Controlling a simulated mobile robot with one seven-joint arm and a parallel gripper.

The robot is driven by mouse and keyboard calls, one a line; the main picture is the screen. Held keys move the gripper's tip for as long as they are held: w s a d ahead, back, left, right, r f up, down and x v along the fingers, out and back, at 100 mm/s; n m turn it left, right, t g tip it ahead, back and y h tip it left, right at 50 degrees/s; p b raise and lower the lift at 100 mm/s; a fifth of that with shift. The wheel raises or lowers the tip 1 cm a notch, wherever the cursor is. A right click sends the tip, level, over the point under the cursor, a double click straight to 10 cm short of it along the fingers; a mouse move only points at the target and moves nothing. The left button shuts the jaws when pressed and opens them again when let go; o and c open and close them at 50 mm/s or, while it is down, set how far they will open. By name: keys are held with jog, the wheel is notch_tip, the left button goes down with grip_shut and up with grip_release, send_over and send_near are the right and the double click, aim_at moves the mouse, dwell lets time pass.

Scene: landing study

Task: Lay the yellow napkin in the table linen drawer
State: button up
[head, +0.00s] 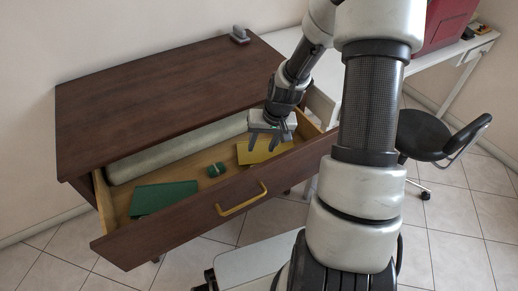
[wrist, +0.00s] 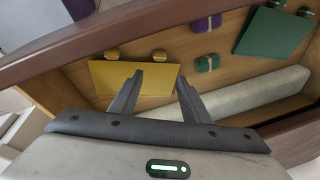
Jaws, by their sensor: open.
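The yellow napkin (head: 257,155) lies flat inside the open drawer, toward its right end. It also shows in the wrist view (wrist: 105,80), partly behind a finger. The table linen drawer (head: 170,222) is pulled out of the dark wooden cabinet, with a yellow handle on its front. My gripper (head: 269,145) is over the napkin, and its fingers are spread apart. In the wrist view my gripper (wrist: 160,76) holds nothing between its fingers. I cannot tell whether the fingertips touch the napkin.
A green folded cloth (head: 163,198) and a small green bundle (head: 216,170) lie in the drawer. A long pale roll (head: 180,150) runs along the back. A purple bundle (wrist: 207,23) shows in the wrist view. A black chair (head: 425,135) stands right.

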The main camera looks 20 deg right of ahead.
jog(key=p+v, duration=0.1)
jog(key=v, duration=0.4)
jog(key=shift+s+r, duration=0.1)
jog(key=shift+r, duration=0.15)
dwell(0.9)
